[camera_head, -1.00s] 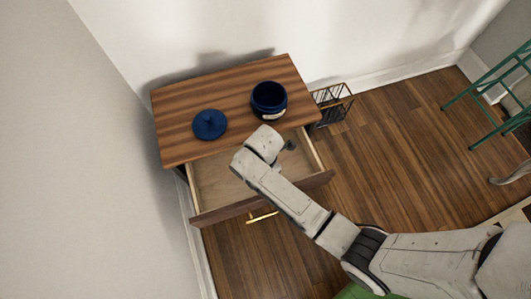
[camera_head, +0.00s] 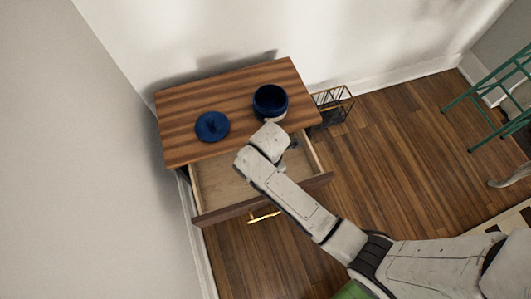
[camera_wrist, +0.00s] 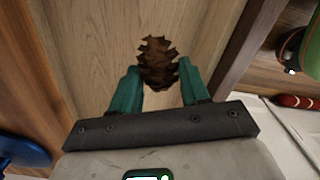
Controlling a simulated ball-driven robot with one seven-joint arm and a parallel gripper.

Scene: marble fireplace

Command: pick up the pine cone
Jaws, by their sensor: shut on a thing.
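A brown pine cone (camera_wrist: 158,62) sits between the two teal fingertips of my gripper (camera_wrist: 160,80) in the wrist view, and the fingers are shut on it. The pale wooden floor of the open drawer (camera_head: 225,185) lies behind the cone; I cannot tell whether the cone still touches it. In the head view my arm reaches over the drawer's right part, and my wrist hides the fingers and the cone.
The drawer belongs to a striped wooden cabinet (camera_head: 190,105). On its top stand a dark blue pot (camera_head: 270,101) and a blue lid (camera_head: 212,126). A wire basket (camera_head: 332,103) stands right of it. A green metal frame (camera_head: 485,100) is at the far right. Floor between is clear.

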